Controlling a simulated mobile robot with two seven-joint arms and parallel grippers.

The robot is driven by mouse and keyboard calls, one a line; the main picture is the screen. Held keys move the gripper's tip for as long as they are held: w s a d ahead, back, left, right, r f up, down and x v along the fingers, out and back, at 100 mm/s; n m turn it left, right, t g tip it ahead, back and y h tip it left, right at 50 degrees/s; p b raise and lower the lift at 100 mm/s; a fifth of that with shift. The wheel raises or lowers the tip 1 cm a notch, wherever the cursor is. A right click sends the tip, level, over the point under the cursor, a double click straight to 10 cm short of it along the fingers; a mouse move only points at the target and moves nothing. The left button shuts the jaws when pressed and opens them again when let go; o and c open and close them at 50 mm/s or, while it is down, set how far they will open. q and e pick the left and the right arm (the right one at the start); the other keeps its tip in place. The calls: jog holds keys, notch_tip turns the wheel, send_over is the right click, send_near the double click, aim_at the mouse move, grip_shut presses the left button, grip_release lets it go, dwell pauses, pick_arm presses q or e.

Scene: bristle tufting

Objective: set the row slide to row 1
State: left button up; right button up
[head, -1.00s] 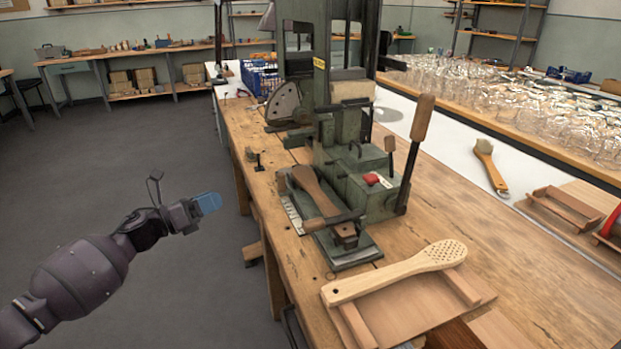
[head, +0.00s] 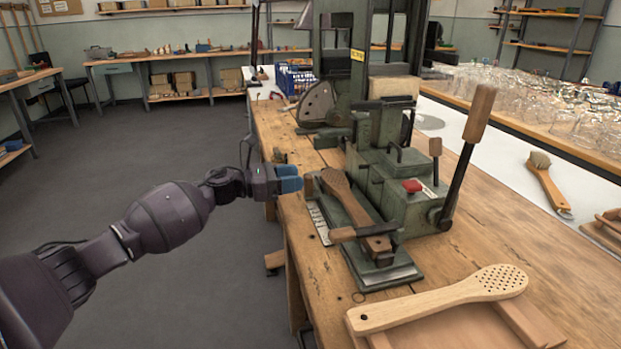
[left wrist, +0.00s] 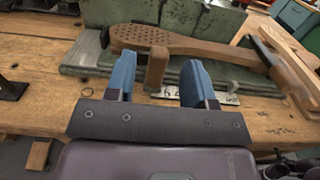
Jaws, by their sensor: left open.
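The green tufting machine (head: 385,170) stands on the wooden bench. A dark wooden brush body (head: 347,195) lies on its slide bed (head: 390,275); its perforated head shows in the left wrist view (left wrist: 190,48). A small upright wooden handle (left wrist: 157,68), apparently the row slide's, stands at the bed's near side. A pale numbered scale (head: 319,224) runs along the bed's left edge; it is partly hidden behind my finger in the left wrist view (left wrist: 165,95). My left gripper (head: 291,180) is open, its blue fingers (left wrist: 158,82) on either side of the handle. Contact is unclear.
A pale perforated brush (head: 450,298) lies on a wooden holder at the front right. A black lever with a wooden grip (head: 478,115) and a red button (head: 412,186) are on the machine's right. Open floor (head: 130,160) lies left of the bench.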

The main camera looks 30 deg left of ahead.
aim_at(308, 175)
pick_arm(q)
jog(key=shift+x, duration=2.15)
jog(key=shift+c, duration=0.3)
grip_shut()
